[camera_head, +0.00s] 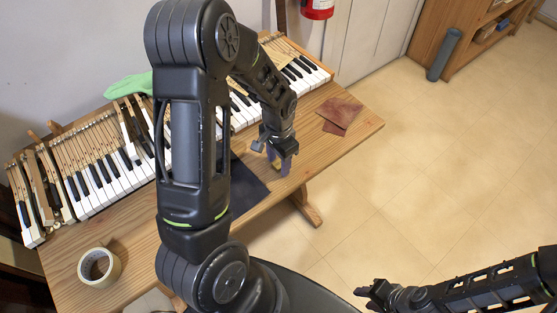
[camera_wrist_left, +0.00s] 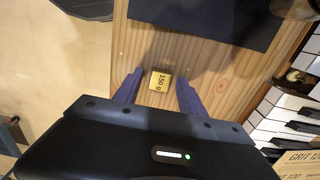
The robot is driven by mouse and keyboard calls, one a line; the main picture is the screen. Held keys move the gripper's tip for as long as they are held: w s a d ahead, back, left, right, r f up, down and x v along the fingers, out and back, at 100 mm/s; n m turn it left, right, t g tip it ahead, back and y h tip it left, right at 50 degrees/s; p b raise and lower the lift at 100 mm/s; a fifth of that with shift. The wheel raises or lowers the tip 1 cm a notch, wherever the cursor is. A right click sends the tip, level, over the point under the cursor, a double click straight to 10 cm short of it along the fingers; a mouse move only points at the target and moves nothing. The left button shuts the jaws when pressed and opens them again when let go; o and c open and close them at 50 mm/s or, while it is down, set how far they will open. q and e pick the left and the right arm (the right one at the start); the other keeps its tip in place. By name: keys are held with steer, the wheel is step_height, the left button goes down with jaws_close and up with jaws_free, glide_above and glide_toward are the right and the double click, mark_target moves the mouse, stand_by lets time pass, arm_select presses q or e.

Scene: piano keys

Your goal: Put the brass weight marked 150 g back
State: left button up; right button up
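The brass weight marked 150 g (camera_wrist_left: 160,81) shows in the left wrist view as a small yellow block on the wooden bench, its label facing up. My left gripper (camera_wrist_left: 158,88) is open, with one purple finger on each side of the weight and a visible gap on both sides. In the head view my left gripper (camera_head: 280,165) is low over the bench beside the dark mat; its fingers mostly hide the weight there. My right gripper (camera_head: 368,290) is out over the floor at the lower right, away from the bench; its finger opening is unclear.
The dark mat (camera_head: 247,188) lies on the bench (camera_head: 130,240). Reddish-brown sheets (camera_head: 343,108) lie near the right end. A tape roll (camera_head: 84,266) is at front left.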

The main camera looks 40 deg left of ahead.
mark_target(278, 164)
arm_select(q)
step_height(278, 164, up, 12)
steer(key=shift+r+b, duration=0.2)
steer(key=shift+b, duration=0.15)
stand_by(0.5)
stand_by(0.5)
